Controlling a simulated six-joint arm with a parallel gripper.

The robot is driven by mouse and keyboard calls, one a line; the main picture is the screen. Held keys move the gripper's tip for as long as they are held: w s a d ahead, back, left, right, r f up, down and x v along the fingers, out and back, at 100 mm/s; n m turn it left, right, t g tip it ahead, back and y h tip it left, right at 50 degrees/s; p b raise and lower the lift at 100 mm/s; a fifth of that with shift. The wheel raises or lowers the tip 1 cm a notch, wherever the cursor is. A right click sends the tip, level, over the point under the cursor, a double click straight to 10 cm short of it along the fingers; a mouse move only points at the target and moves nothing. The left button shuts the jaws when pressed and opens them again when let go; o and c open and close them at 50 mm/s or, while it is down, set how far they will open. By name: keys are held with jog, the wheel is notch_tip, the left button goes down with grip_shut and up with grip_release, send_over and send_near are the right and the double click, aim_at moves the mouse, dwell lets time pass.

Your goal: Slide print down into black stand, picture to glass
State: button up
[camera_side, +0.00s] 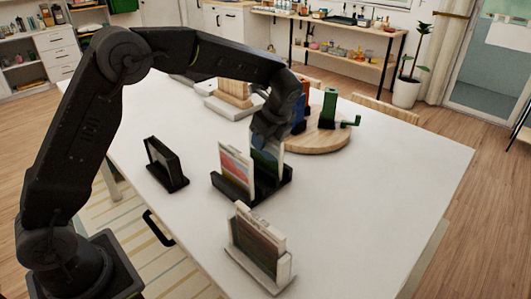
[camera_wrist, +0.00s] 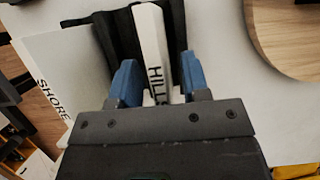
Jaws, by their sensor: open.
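The black stand (camera_side: 166,163), with a dark glass-like panel, stands upright and apart on the left of the table. A black rack (camera_side: 278,189) in the middle holds two white-edged prints. One is the SHORE print (camera_side: 236,168), with a reddish picture; its label shows in the wrist view (camera_wrist: 48,85). The other is the HILL print (camera_side: 266,165), with a dark green picture, its labelled edge visible in the wrist view (camera_wrist: 152,45). My gripper (camera_wrist: 158,78) is open, its blue fingers on either side of the HILL print's edge. In the side view my gripper (camera_side: 271,135) partly hides this print.
A white stand (camera_side: 252,264) with another print is at the front. A round wooden board (camera_side: 318,138) behind the rack carries blue, orange and green grinder-like items (camera_side: 329,108). White slabs (camera_side: 232,104) lie at the back. The table's right side is clear.

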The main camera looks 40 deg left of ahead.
jog(key=shift+f, duration=0.25)
dwell(0.3)
jog(key=shift+c, duration=0.4)
grip_shut()
